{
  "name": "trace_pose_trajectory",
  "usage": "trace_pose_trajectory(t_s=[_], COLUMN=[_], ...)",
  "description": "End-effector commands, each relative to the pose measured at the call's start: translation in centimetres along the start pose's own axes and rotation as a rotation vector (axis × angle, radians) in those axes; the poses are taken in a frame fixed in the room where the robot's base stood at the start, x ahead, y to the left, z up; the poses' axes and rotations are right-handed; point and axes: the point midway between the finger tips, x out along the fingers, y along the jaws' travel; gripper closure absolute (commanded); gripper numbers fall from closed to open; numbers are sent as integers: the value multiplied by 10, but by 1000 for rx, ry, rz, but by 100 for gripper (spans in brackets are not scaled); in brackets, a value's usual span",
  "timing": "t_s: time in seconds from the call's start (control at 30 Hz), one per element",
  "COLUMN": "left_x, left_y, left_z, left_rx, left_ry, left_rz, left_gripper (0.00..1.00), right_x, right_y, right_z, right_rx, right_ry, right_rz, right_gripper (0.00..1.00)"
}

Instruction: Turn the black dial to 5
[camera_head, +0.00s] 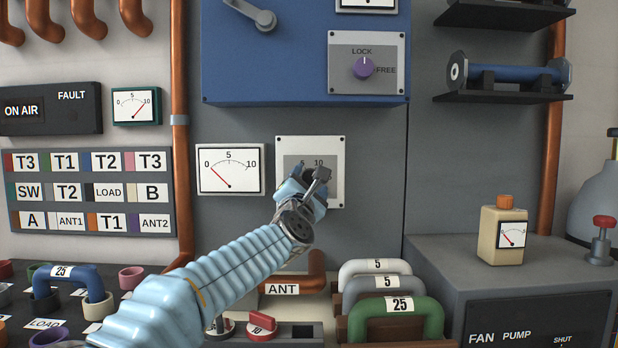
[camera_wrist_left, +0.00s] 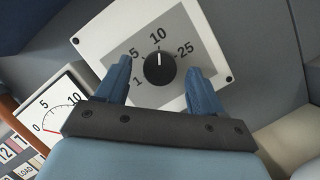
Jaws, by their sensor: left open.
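The black dial (camera_wrist_left: 159,70) sits on a white-framed plate (camera_wrist_left: 88,38) with a grey face marked 1, 5, 10 and 25. In the left wrist view its white pointer line points at the 10. In the head view the plate (camera_head: 338,150) shows on the grey rack front, and my gripper hides the dial. My left gripper (camera_head: 309,180) is in front of the plate. In the left wrist view its blue fingers (camera_wrist_left: 158,78) are open, one on each side of the dial, with gaps to it. My right gripper is out of view.
A meter (camera_head: 230,169) left of the plate has its needle near 0. A blue box with a purple LOCK/FREE knob (camera_head: 363,68) juts out above. Below are a copper ANT pipe (camera_head: 290,286) and numbered handles (camera_head: 400,318). A grey cabinet (camera_head: 520,262) stands at right.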

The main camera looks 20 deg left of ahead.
Motion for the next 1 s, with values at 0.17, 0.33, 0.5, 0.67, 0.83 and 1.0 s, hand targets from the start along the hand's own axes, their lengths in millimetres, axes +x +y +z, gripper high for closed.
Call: trace_pose_trajectory(t_s=[0.17,0.33,0.5,0.67,0.83,1.0], left_x=[8,8,8,8,8,7], left_y=[0,0,0,0,0,-1], left_z=[0,0,0,0,0,-1], left_rx=[0,0,0,0,-1,-24], left_ry=[0,0,0,0,0,1], left_rz=[0,0,0,0,1,9], left_gripper=[32,32,52,77,88,88], right_x=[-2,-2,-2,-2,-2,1], right_y=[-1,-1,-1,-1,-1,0], right_z=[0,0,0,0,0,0], right_rx=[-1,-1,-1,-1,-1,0], right_ry=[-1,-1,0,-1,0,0], right_rz=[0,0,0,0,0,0], right_gripper=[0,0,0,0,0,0])
